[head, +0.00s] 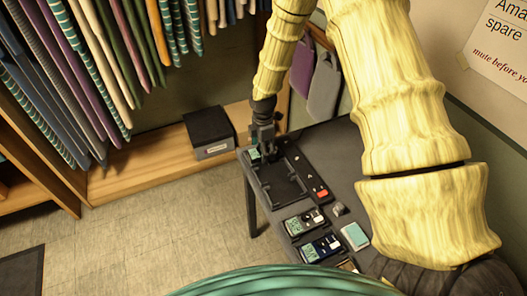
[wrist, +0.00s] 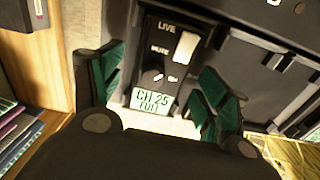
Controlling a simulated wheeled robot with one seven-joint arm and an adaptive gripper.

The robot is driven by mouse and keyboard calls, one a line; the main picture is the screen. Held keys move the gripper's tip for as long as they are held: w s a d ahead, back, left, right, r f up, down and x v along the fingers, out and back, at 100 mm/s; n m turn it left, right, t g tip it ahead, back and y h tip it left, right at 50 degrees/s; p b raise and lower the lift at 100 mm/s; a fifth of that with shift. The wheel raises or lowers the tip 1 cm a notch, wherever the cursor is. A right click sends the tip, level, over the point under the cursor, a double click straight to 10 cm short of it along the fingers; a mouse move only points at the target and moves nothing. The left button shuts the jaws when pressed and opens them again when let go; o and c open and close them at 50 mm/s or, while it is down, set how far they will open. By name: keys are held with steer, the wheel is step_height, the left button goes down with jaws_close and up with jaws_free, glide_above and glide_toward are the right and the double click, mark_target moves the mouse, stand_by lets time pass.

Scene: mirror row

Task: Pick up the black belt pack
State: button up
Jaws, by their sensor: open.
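A black belt pack (wrist: 170,60) with a pale switch, a dial, the words LIVE and MUTE and a pale green "CH 25 FULL" label lies between my spread fingers in the wrist view. In the head view, its greenish label (head: 254,154) shows at the far left corner of the table, and the arm hides much of the rest. My gripper (wrist: 158,82) is open, with green-padded fingers on either side of the pack. I cannot tell whether either finger touches it. In the head view my gripper (head: 264,146) points down over that corner.
A black tray (head: 278,190) lies right beside the pack. Two more packs with screens, one (head: 303,222) and a bluish one (head: 320,247), lie nearer on the dark table (head: 338,150). Clothes hang above.

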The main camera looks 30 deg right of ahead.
steer(key=shift+f, duration=0.1)
steer(key=c, duration=1.2)
